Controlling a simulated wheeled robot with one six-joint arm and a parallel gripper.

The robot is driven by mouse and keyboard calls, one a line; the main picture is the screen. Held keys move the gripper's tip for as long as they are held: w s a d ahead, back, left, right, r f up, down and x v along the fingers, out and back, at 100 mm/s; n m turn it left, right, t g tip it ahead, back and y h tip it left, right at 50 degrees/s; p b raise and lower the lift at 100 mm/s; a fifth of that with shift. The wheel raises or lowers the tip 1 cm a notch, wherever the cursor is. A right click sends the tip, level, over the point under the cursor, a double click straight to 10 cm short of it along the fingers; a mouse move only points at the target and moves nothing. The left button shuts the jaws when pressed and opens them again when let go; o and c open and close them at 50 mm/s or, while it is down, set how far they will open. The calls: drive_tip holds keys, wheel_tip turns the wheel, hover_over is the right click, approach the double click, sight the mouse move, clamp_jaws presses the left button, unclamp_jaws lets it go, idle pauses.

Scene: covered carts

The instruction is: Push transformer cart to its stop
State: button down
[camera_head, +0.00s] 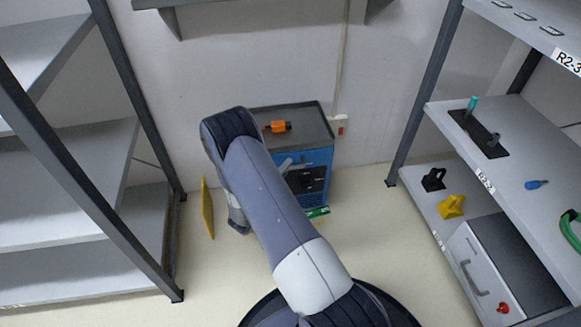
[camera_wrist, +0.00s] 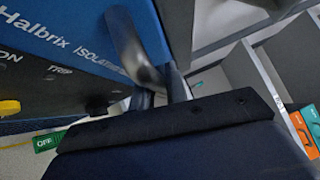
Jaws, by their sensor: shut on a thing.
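The transformer cart is a blue cabinet with a dark grey top (camera_head: 305,122), standing close to the back wall in the head view. Its blue panel (camera_wrist: 50,50), lettered "Halbrix", fills the upper left of the wrist view. A grey metal handle (camera_wrist: 128,45) stands out from that panel. My gripper (camera_wrist: 163,90) is shut on the handle; its fingertips are partly hidden behind its dark body. In the head view my arm covers the cart's left front and the gripper is hard to make out. An orange object (camera_head: 278,126) lies on the cart top.
A thin yellow panel (camera_head: 207,207) stands on the floor left of the cart. Shelving (camera_head: 85,220) stands at the left, and a rack (camera_head: 530,150) with tools at the right. A green "OFF" tag (camera_wrist: 48,141) is low by the cart. Floor between cart and right rack is clear.

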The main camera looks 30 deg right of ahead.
drive_tip(key=w+a, duration=0.3)
drive_tip(key=a, duration=1)
drive_tip(key=shift+w, duration=0.4)
drive_tip(key=shift+a, duration=0.1)
drive_tip(key=c, duration=1.7)
unclamp_jaws()
drive_tip(key=shift+a, duration=0.15)
drive_tip(key=o, duration=0.3)
drive_tip(key=p+v, duration=0.2)
drive_tip(key=v, duration=0.8)
drive_tip(key=shift+s+a, duration=0.25)
drive_tip(key=shift+a, duration=0.05)
drive_tip(key=shift+w+d, duration=0.1)
drive_tip(key=shift+d, duration=0.05)
